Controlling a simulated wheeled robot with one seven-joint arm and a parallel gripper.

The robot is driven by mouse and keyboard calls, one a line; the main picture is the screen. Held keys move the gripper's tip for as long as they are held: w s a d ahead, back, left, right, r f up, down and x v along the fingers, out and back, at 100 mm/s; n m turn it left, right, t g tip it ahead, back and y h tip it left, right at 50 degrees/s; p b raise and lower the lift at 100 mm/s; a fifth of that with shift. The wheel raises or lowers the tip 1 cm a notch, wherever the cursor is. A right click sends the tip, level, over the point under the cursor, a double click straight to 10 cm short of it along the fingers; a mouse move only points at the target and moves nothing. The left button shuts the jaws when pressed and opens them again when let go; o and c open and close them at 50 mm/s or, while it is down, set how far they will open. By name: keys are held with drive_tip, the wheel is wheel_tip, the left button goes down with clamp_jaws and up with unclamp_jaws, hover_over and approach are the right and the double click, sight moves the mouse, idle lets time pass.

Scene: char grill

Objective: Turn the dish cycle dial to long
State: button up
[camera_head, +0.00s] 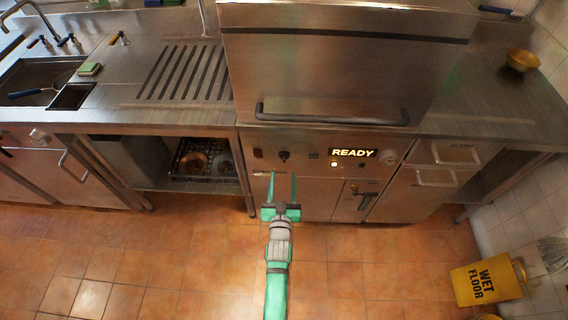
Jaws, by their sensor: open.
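The dishwasher (330,65) is a large steel hood machine with a long bar handle. Which one is the cycle dial, I cannot tell for sure. My gripper (282,177) is open and empty, its green fingers pointing toward the panel below the dark dial.
A counter with a sink (35,85) and ridged drainboard stands left; a shelf below holds a rack of dishes (205,162). Drawers (432,176) are right. A valve handle (368,199) juts out low. Front floor is mostly clear.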

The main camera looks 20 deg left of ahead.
sight(284, 160)
drive_tip(key=shift+x, duration=3.6)
drive_tip(key=shift+w, duration=0.1)
drive_tip(key=c, duration=1)
